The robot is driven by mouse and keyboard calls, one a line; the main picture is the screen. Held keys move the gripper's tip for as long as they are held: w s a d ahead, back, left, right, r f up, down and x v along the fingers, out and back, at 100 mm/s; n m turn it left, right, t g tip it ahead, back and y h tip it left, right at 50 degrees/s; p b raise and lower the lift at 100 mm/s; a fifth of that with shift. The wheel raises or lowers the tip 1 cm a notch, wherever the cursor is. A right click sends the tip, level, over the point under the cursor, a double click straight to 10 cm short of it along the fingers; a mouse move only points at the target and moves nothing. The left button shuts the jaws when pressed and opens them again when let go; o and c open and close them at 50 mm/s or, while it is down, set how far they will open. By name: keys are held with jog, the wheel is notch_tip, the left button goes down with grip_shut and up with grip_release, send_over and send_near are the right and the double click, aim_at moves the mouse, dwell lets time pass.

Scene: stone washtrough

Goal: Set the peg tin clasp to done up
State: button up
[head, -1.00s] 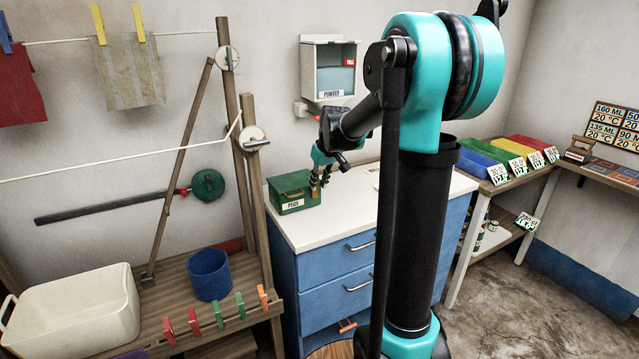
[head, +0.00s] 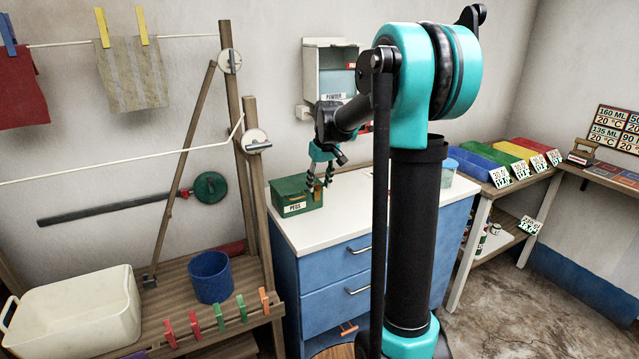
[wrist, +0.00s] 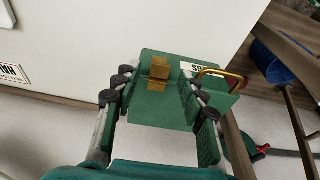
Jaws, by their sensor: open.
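The peg tin (head: 290,188) is a green box with a "PEGS" label, on the white worktop (head: 350,208) at its left end. In the wrist view the tin (wrist: 152,110) lies between and beyond my fingers, with a red-and-brass handle at its right. The clasp (wrist: 159,67) shows as a brass-coloured tab on the tin, with a second brass piece just below it. I cannot tell surely whether it is done up. My gripper (head: 319,184) is open and empty at the tin's right side; its fingers (wrist: 158,82) stand either side of the clasp, apart from it.
A powder box (head: 336,72) hangs on the wall behind my arm. Wooden posts (head: 250,165) stand just left of the worktop, with a blue tub (head: 210,277) and white basin (head: 75,312) beyond. The worktop right of the tin looks mostly clear.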

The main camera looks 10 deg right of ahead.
jog(key=v, duration=1.2)
jog(key=s+d+f+m+t, duration=0.1)
jog(key=s+f+m, duration=0.1)
jog(key=s+f, duration=1.1)
jog(key=s+d+f+m, duration=0.1)
jog(key=s+d+f, duration=0.1)
jog(key=s+f, duration=1)
jog(key=s, duration=0.4)
jog(key=shift+s+f+m+t+h, duration=0.2)
jog(key=shift+f+m+t+h, duration=0.15)
jog(key=shift+m+t+h, duration=0.05)
